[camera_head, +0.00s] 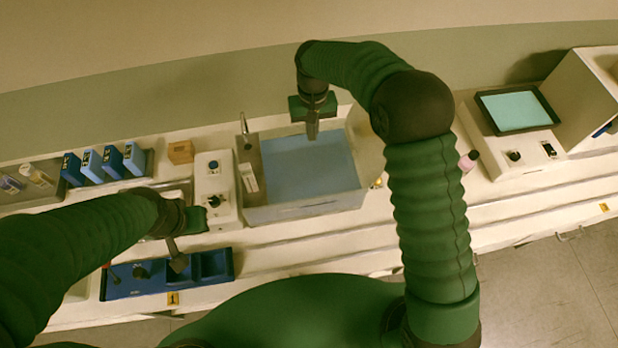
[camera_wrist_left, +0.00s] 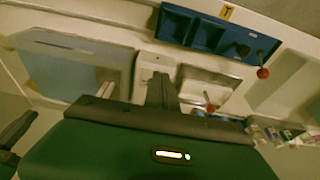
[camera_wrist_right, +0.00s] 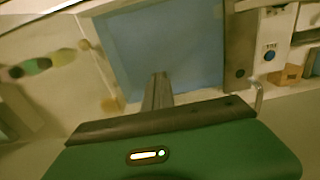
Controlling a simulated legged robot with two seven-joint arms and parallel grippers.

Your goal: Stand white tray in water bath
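The water bath (camera_head: 300,212) is a pale open basin with blue water at mid-bench. It also shows in the left wrist view (camera_wrist_left: 128,70) and right wrist view (camera_wrist_right: 238,45). A pale shallow tray-like piece (camera_wrist_left: 212,88) lies left of the bath's control box, mostly behind my left arm in the head view; I cannot tell whether it is the white tray. A small white upright piece (camera_head: 248,178) is at the bath's left inner wall. My right gripper (camera_head: 312,134) hangs over the bath's back part, fingers together and empty. My left gripper (camera_head: 178,264) is shut and empty above the blue rack.
A control box (camera_head: 213,185) adjoins the bath. Blue bottles (camera_head: 112,160) and a wooden block (camera_head: 181,152) stand behind. A pink-capped bottle (camera_head: 468,161) and a screen device (camera_head: 515,110) are right.

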